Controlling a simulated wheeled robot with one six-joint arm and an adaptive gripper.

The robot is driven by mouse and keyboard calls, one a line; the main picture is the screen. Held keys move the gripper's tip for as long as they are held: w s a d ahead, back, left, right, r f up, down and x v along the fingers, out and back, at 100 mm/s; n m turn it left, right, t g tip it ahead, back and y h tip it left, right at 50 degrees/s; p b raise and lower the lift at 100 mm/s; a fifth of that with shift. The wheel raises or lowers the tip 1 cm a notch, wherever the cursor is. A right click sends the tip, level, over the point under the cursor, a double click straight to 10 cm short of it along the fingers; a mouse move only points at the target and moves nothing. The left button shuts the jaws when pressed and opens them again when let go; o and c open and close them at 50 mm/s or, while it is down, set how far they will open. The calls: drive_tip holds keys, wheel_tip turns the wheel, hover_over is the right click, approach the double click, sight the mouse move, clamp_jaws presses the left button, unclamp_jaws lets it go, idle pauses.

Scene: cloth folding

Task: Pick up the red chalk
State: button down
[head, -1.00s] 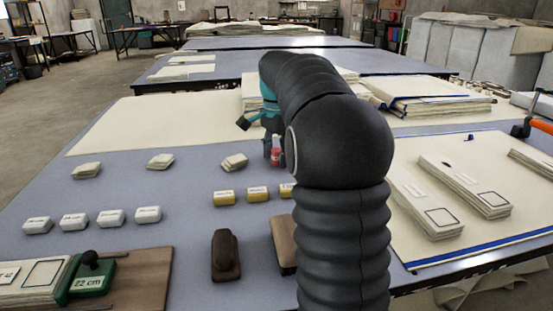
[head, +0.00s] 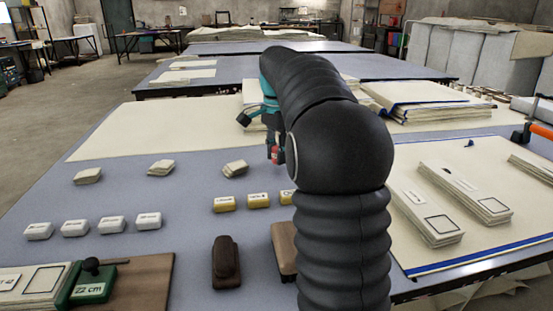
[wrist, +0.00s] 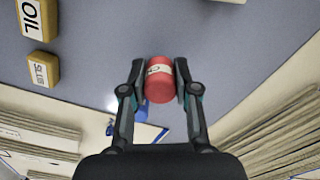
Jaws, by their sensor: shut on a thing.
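The red chalk (wrist: 159,80) is a short red cylinder with a pale printed label. In the wrist view it sits between the two fingers of my gripper (wrist: 152,88), which is shut on it. In the head view, the red chalk (head: 275,154) shows small and partly hidden at the fingertips of my gripper (head: 272,146), above the blue-grey table (head: 190,188). My dark arm hides much of the area to its right.
Yellow labelled blocks (head: 224,204), white labelled blocks (head: 112,224) and small cloth stacks (head: 161,167) lie left of my arm. A dark brown block (head: 226,262) is near the front. Cream fabric stacks (head: 427,217) lie right. A small blue object (wrist: 141,112) shows beyond the chalk.

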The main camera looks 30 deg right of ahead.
wheel_tip(320, 180, up, 2)
drive_tip(key=shift+d+r, duration=0.1)
drive_tip(key=shift+d, duration=0.05)
drive_tip(key=s+d+r, duration=0.6)
drive_tip(key=s+d, duration=0.2)
drive_tip(key=shift+d+r+p, duration=0.15)
drive_tip(key=shift+p, duration=0.3)
drive_tip(key=c, duration=1.6)
unclamp_jaws()
drive_tip(key=shift+c, duration=1.4)
